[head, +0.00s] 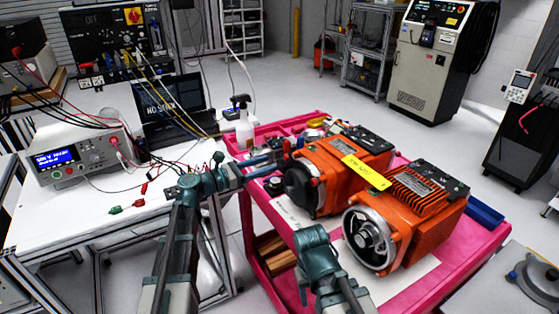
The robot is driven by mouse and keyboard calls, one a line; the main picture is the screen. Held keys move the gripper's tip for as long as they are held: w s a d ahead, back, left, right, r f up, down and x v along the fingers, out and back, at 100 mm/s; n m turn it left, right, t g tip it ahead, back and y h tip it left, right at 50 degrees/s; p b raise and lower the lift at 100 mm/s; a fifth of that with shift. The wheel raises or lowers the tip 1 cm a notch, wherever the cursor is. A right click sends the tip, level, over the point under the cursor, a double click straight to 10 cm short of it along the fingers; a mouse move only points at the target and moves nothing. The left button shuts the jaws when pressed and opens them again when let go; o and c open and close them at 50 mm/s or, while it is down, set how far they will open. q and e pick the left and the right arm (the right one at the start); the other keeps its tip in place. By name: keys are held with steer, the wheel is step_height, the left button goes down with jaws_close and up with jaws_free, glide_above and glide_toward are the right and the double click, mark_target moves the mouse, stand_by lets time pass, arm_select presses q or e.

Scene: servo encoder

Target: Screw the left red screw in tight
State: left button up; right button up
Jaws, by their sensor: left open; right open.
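Two orange servo motors, a left one (343,165) and a right one (425,215), stand on a pink cart. The left motor has a black round part on its front; the right one has an open silver ring with a shaft (368,238). A small red spot (314,182) shows on the left motor's front edge; I cannot tell whether it is a red screw. My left gripper (270,163) is open, its fingers pointing right beside the left motor's upper left corner. My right gripper (314,240) is open, low in front of the two motors; its fingertips are mostly hidden.
The pink cart (480,245) has a blue tray (485,213) at right.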

mark_target(284, 158)
arm_select(q)
steer(key=shift+x, duration=2.75)
steer(key=shift+a, duration=0.1)
jaws_close()
